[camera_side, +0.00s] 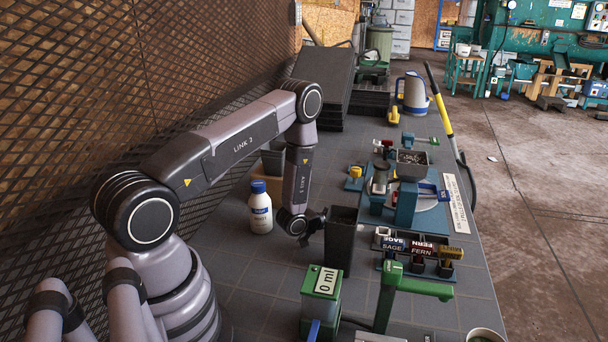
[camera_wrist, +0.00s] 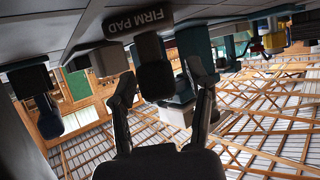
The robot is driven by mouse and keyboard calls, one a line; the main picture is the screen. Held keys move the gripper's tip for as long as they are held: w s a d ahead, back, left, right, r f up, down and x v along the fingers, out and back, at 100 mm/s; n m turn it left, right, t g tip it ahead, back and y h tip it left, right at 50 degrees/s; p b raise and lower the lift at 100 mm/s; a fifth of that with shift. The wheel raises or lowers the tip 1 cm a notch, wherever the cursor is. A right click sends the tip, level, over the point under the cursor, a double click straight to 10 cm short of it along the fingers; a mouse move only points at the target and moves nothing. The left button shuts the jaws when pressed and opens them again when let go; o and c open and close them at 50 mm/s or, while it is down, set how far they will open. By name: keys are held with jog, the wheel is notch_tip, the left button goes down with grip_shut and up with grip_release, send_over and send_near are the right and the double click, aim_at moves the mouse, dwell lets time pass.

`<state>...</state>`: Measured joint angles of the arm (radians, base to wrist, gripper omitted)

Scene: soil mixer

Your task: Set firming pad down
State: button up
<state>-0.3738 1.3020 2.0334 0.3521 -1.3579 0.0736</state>
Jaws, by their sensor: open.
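My gripper (camera_side: 312,222) is low over the grey bench, just left of a tall dark bin, in the side view. In the wrist view my gripper (camera_wrist: 160,76) is open, its two dark fingers spread apart. A dark upright piece with a rounded block (camera_wrist: 153,72), apparently the firming pad, shows between and beyond the fingertips. It stands beside a dark label reading FIRM PAD (camera_wrist: 128,20). The wrist picture is upside down, so the bench is at the top. I cannot tell whether a finger touches the piece. In the side view I cannot make out the pad.
The tall dark bin (camera_side: 341,240) stands close to my gripper. A white bottle (camera_side: 260,208) is to its left. Labelled SAGE and FERN holders (camera_side: 410,247), a green dispenser (camera_side: 320,302) and a green stand (camera_side: 391,292) are nearby. A blue-based mixing station (camera_side: 405,200) stands farther back.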

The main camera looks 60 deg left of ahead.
jog(key=v, duration=0.7)
jog(key=shift+s+r, duration=0.2)
jog(key=shift+s, duration=0.1)
jog(key=shift+w+r, duration=0.25)
jog(key=shift+r, duration=0.15)
jog(key=s+d+r+m+g+y, duration=0.1)
jog(key=d+r+g, duration=0.1)
jog(key=r, duration=1)
jog(key=d+r+g, duration=0.2)
jog(key=r, duration=0.9)
jog(key=s+d+r+g, duration=0.2)
jog(key=s+d+r, duration=0.2)
jog(key=s, duration=0.9)
jog(key=s+d+r+n+g+h, duration=0.1)
jog(key=s+d+r, duration=0.3)
jog(key=s+r, duration=0.3)
jog(key=s, duration=0.5)
jog(key=shift+s+r+g, duration=0.2)
jog(key=shift+s+g, duration=0.2)
